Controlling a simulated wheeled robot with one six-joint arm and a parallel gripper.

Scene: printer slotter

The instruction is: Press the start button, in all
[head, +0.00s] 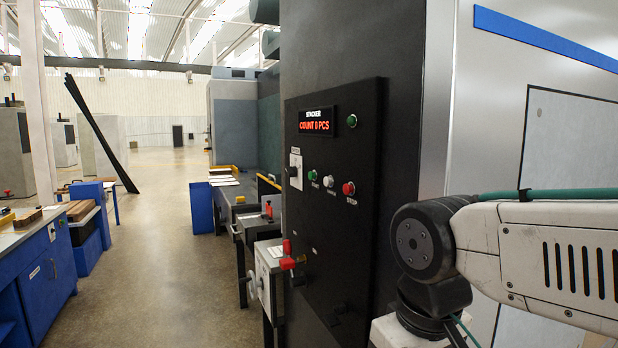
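The black control panel (340,220) is on the side of the tall dark machine, in the middle of the head view. A green button (312,176), which looks like the start button, sits at the left of a row with a pale button (328,181) and a red button (349,188) labelled STOP. Another green button or lamp (352,121) is higher, beside a display (316,121) reading STACKER, COUNT 0 PCS. My white arm shows at the right, in front of the panel's right side. My gripper is not in view.
A selector knob (294,171) is left of the buttons. Blue workbenches (45,280) stand at the left. The grey floor aisle (165,240) between them and the machine is clear.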

